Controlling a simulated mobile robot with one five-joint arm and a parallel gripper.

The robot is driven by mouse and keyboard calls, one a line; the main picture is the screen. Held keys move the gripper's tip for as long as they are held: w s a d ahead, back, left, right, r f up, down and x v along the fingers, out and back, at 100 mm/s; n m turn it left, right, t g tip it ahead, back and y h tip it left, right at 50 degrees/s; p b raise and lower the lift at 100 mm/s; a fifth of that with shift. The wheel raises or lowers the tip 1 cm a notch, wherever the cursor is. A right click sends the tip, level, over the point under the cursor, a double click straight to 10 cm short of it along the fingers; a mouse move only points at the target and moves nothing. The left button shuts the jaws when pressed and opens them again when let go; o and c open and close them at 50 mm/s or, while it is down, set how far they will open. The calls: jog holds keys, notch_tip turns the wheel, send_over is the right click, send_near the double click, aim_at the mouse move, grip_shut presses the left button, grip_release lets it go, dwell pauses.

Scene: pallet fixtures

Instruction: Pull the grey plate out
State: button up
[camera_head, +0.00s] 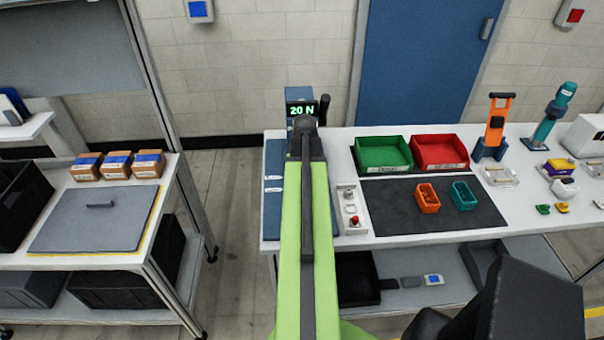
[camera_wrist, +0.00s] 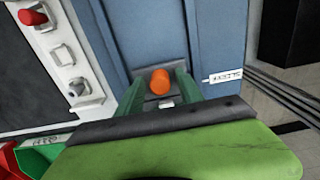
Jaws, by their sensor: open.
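The grey plate (camera_head: 70,225) lies flat on the left cart, with a small dark bar handle (camera_head: 100,205) on top and a yellow edge showing under it. It is not in the wrist view. My gripper (camera_wrist: 160,88) is open, its two green fingers over a blue panel (camera_wrist: 140,30) on the right bench, well to the right of the plate. An orange round thing (camera_wrist: 160,82) shows between the fingers; I cannot tell whether they touch it. In the head view my own arm hides the fingers.
Several cardboard boxes (camera_head: 118,163) stand behind the plate, and a black crate (camera_head: 22,200) stands to its left. A floor gap (camera_head: 235,215) separates cart and bench. On the bench are a 20 N display (camera_head: 302,108), a switch box (camera_head: 350,210), and green (camera_head: 383,155) and red bins (camera_head: 440,153).

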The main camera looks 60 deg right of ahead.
jog(key=shift+r+p, duration=0.45)
jog(key=shift+r, duration=0.25)
notch_tip(320, 180, up, 2)
jog(key=shift+s+a+r+p, duration=0.1)
jog(key=shift+a+p, duration=0.05)
jog(key=shift+p, duration=0.75)
jog(key=shift+r+p, duration=0.65)
jog(key=shift+p, duration=0.15)
notch_tip(320, 180, up, 2)
jog(key=shift+r+p, duration=0.1)
jog(key=shift+p, duration=0.95)
